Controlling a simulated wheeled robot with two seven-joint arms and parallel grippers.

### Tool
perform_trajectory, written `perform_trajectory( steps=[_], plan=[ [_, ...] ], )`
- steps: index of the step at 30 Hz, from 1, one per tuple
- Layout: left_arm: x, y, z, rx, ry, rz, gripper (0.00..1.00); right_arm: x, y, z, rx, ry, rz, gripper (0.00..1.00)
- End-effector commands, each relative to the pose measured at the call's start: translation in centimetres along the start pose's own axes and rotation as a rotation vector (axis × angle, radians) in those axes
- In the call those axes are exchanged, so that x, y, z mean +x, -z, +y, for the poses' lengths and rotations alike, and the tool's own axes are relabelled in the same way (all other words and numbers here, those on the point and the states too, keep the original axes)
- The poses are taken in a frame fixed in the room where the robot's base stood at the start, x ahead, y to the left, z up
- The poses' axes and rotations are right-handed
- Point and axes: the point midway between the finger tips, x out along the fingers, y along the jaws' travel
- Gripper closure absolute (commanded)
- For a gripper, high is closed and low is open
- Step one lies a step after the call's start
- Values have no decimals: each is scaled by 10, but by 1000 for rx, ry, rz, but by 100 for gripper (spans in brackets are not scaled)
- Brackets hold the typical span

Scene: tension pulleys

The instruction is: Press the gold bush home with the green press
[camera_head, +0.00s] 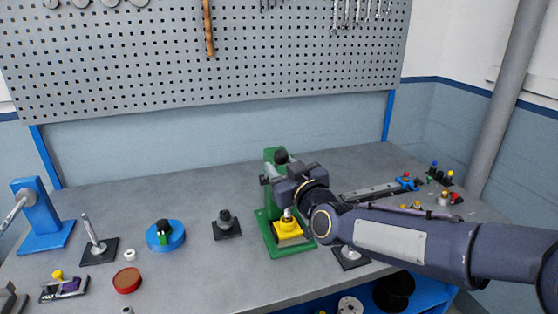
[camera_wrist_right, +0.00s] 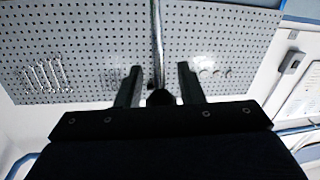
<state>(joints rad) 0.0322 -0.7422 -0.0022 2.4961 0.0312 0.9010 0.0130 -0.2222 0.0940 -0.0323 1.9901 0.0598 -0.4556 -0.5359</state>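The green press (camera_head: 274,243) stands at the middle of the bench. A yellow block (camera_head: 286,231) sits on its base, with a small pale metal piece (camera_head: 288,214) on top. I cannot make out the gold bush for certain. My right gripper (camera_head: 270,181) is at the press's upper part, just below a black knob (camera_head: 281,157), and hides part of the column. In the right wrist view the two fingers (camera_wrist_right: 160,88) stand apart, with a dark part (camera_wrist_right: 160,97) and a thin metal rod (camera_wrist_right: 157,45) between them. My left gripper is out of view.
A blue press (camera_head: 42,212) stands at the far left, beside a dark base with an upright pin (camera_head: 95,245). A blue disc (camera_head: 165,236) and a black-based post (camera_head: 226,224) lie between. Small coloured parts (camera_head: 440,178) and a rail (camera_head: 378,189) are at right.

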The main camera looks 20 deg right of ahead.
Motion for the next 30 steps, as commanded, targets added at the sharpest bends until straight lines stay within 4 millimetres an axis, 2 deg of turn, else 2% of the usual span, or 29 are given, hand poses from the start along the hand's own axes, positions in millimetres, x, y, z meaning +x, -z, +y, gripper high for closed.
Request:
perform_trajectory(
  steps=[3, 6, 15, 16, 24, 30],
  plan=[
    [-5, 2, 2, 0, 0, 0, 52, 16, 1, 1, 1, -1, -2, 66],
    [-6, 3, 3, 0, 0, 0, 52, 23, 0, 0, 1, 0, -2, 66],
    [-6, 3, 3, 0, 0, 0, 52, 27, 0, 0, 2, 0, 0, 66],
    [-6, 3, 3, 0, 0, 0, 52, 27, 0, 0, 2, 0, 0, 67],
    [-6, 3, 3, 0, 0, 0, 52, 26, 0, 0, 2, 0, -1, 100],
    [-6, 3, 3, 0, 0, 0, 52, 26, 0, 0, 2, 0, -1, 100]
  ],
)
